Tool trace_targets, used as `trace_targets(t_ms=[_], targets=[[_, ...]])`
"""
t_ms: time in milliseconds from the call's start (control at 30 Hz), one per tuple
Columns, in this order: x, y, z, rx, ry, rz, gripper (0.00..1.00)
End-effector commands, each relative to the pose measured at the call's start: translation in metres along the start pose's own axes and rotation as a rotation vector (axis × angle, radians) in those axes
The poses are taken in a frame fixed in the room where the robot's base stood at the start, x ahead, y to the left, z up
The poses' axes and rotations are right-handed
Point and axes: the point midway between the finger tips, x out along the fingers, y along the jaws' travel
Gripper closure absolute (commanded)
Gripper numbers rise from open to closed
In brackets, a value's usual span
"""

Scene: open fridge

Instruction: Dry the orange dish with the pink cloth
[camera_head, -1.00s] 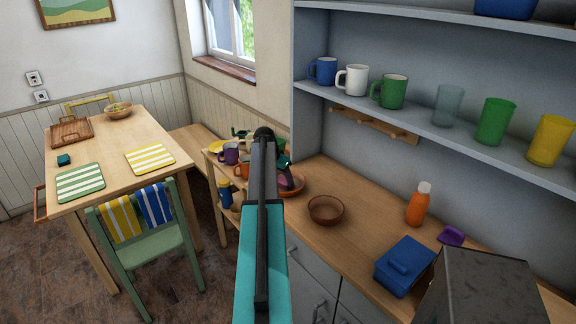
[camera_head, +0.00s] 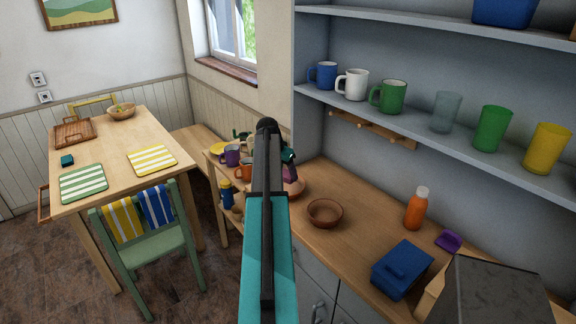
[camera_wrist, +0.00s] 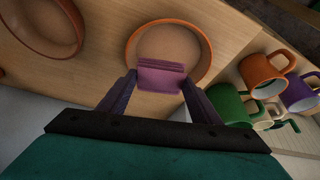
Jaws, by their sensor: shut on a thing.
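The orange dish (camera_wrist: 204,45) is a round, shallow dish on the wooden counter, at the top middle of the wrist view. In the head view the dish (camera_head: 297,189) is partly hidden behind my arm. The pink cloth (camera_wrist: 161,75) is a small folded, purplish-pink piece. My gripper (camera_wrist: 159,83) is shut on it, with a finger at each side. The cloth (camera_head: 290,174) also shows in the head view, beside my arm. It is over the near part of the dish; I cannot tell whether it touches it.
A brown bowl (camera_head: 325,212) stands on the counter near the dish. An orange bottle (camera_head: 416,210) and a blue box (camera_head: 401,268) are farther right. Several mugs, including an orange mug (camera_wrist: 262,72), stand beside the dish. A shelf (camera_head: 455,132) with cups hangs over the counter.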

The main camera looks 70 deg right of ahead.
Motion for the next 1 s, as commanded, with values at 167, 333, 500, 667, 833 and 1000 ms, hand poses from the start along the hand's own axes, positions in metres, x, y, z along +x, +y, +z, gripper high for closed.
trace_targets(t_ms=[167,333,500,667,833,1000], targets=[[-0.016,-0.003,-0.004,-0.004,0.001,-0.003,0.6],[-0.019,-0.004,-0.003,-0.006,0.001,-0.003,0.6],[-0.019,-0.005,-0.002,-0.007,0.001,-0.004,0.6],[-0.02,-0.006,-0.001,-0.011,0.001,-0.005,0.6],[-0.028,-0.021,0.014,-0.045,-0.001,-0.02,0.6],[-0.047,-0.051,0.048,-0.128,-0.005,-0.053,0.6]])
